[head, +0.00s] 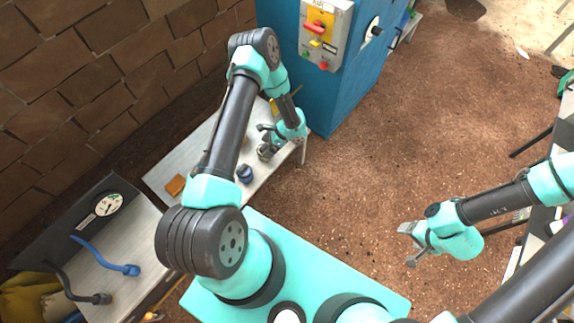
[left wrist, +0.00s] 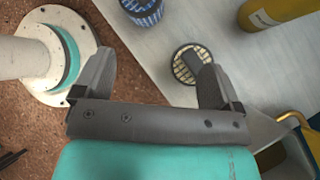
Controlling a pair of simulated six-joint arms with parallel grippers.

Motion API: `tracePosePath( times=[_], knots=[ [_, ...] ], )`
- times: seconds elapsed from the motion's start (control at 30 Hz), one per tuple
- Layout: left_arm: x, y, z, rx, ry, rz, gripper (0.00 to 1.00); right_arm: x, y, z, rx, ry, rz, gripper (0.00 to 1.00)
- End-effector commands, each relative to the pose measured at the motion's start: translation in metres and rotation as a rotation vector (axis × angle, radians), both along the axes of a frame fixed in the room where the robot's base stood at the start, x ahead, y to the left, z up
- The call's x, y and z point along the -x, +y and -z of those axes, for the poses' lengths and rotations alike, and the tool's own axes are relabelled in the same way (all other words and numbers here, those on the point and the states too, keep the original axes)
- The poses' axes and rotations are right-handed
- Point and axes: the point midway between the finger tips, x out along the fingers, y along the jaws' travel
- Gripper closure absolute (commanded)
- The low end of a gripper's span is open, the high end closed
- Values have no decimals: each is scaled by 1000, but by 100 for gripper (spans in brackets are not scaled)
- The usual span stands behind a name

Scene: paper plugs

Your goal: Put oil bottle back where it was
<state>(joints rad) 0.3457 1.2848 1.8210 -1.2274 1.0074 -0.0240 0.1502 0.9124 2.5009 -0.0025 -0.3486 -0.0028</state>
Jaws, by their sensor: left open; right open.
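No thing shows clearly as the oil bottle. A yellow cylinder with a pale label (left wrist: 268,14), perhaps the bottle, is cut off at the top right of the left wrist view. My left gripper (head: 266,140) is over the grey bench; its open, empty jaws also show in the left wrist view (left wrist: 154,78). A round dark item with a gridded top (left wrist: 187,64) is beside the right finger, apparently below it. My right gripper (head: 409,244) is open and empty over the brown floor, far from the bench.
A dark blue jar (head: 244,174) and an orange block (head: 176,185) sit on the grey bench (head: 205,150). A blue cabinet (head: 335,85) stands behind it. Blue and black hoses (head: 105,258) lie on another bench at lower left. The middle floor is clear.

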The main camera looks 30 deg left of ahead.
Motion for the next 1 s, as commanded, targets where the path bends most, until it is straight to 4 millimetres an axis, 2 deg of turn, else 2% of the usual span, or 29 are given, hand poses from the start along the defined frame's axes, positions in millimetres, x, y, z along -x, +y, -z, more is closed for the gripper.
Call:
tracePosePath(
  times=[0.1,0.3,0.5,0.63,0.8,1.0],
  knots=[
    [28,-44,-13,157,-40,-169,10,0,0,0,0,0,0,32],
    [65,-113,-45,357,-147,-488,10,0,0,0,0,0,0,32],
    [88,-161,-86,458,-310,-814,10,0,0,0,0,0,0,32],
    [99,-176,-114,468,-446,-1010,10,0,0,0,0,0,0,32],
    [109,-176,-141,438,-600,-1178,10,0,0,0,0,0,0,32],
    [113,-174,-149,420,-657,-1228,10,0,0,0,0,0,0,32]
  ],
)
